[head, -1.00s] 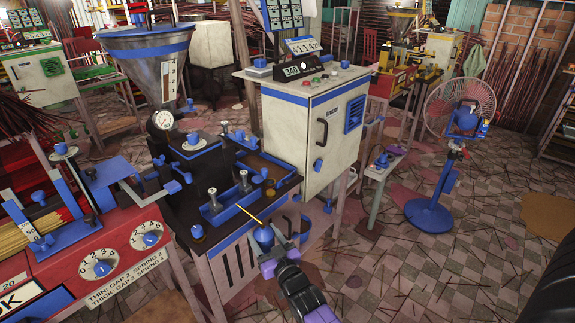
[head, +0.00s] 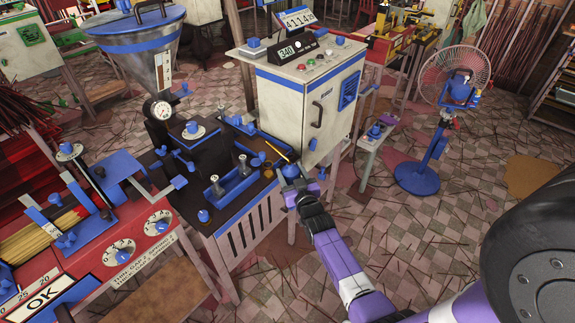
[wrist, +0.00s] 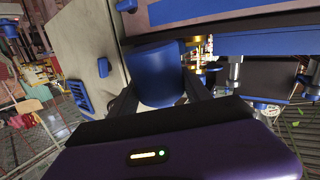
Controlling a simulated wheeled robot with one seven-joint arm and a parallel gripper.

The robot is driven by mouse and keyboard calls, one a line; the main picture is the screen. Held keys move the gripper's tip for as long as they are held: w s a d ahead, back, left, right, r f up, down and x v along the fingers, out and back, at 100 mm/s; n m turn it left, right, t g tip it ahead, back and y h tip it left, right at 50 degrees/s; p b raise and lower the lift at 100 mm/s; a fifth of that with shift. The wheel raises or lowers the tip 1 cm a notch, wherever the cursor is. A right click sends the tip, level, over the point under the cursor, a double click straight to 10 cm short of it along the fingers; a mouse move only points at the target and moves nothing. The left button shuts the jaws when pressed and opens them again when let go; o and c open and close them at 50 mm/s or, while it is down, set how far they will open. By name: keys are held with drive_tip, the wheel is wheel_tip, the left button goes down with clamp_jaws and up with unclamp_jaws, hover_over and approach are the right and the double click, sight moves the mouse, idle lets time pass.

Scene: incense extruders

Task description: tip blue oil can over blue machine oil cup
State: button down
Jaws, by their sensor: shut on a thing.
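My gripper (head: 300,188) is shut on the blue oil can (head: 290,171), beside the right end of the black machine bench. The can's thin yellow spout points up and left over the bench. In the wrist view the can's blue body (wrist: 160,75) sits between my two dark fingers. A small amber-and-blue cup (head: 267,169) stands on the bench just left of the can and below the spout; I cannot tell for sure that it is the machine oil cup. Whether oil flows is too small to tell.
A white control cabinet (head: 308,105) stands close behind the can. A blue-edged tray (head: 233,187) with metal posts lies on the bench to the left. A blue fan (head: 420,170) stands at the right. The tiled floor between is mostly open, with scattered sticks.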

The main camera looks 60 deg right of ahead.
drive_tip(key=s+n+g+y+p, duration=0.1)
drive_tip(key=s+p, duration=0.1)
drive_tip(key=p, duration=0.1)
drive_tip(key=shift+n+p, duration=0.3)
drive_tip(key=shift+p, duration=0.1)
drive_tip(key=shift+s+f+n+g+b, duration=0.45)
drive_tip(key=shift+f+g+b, duration=0.1)
drive_tip(key=shift+f+g, duration=0.15)
drive_tip(key=shift+s+n+g+y+p, duration=0.25)
drive_tip(key=shift+s+g+y+p, duration=0.05)
drive_tip(key=shift+y+p, duration=0.15)
drive_tip(key=shift+s+f+g, duration=0.2)
drive_tip(key=shift+g, duration=0.1)
drive_tip(key=shift+r, duration=0.1)
drive_tip(key=shift+s+a+n+g+p, duration=0.1)
drive_tip(key=shift+s+n+g+p, duration=0.05)
drive_tip(key=shift+n+g+p, duration=0.35)
